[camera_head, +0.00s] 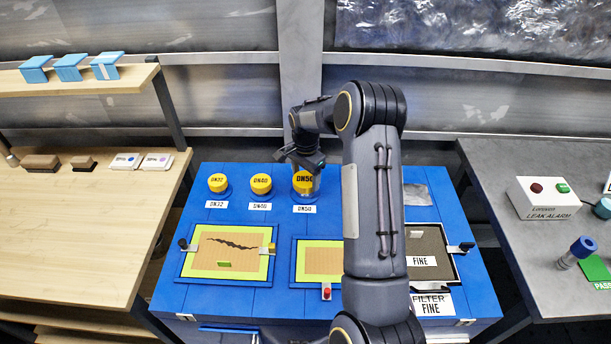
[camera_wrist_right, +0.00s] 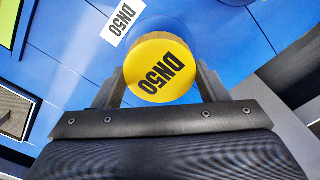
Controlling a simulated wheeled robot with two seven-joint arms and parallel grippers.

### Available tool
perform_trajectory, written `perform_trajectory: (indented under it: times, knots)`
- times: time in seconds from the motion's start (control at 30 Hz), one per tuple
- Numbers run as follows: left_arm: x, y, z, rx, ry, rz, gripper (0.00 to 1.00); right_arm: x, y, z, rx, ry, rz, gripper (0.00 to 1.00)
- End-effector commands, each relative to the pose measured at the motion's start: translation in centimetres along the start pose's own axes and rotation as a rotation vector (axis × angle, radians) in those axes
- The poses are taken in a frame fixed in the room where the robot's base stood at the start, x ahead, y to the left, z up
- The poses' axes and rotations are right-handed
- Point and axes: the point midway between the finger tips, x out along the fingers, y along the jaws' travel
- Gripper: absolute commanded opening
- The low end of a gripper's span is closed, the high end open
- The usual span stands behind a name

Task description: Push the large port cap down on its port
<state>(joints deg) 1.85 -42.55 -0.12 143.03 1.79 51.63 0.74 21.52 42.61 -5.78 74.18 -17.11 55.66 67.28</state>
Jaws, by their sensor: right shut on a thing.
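The large port cap is yellow and marked DN50 (camera_head: 304,181); in the head view it is at the DN50 port behind the DN50 label (camera_head: 303,209). In the right wrist view the cap (camera_wrist_right: 158,68) shows between the two fingers. My right gripper (camera_head: 307,163) reaches over from behind the arm and is shut on the cap. The port under the cap is mostly hidden, so I cannot tell how far down the cap sits. My left gripper is not in view.
Yellow caps DN32 (camera_head: 218,182) and DN40 (camera_head: 261,183) sit to the left on the blue bench (camera_head: 330,190). Framed panels (camera_head: 228,252) lie in front. My right arm covers the bench's middle right. A leak alarm box (camera_head: 543,198) stands on the grey table at right.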

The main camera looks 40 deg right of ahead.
Motion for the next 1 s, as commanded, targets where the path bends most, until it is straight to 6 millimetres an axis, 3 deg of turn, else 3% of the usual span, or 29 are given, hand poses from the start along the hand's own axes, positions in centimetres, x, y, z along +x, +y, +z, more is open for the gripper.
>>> perform_trajectory:
  times: [1.0]
  knots:
    - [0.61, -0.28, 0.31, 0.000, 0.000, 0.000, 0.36, 0.61, -0.01, 0.01, -0.001, 0.000, 0.000, 0.45]
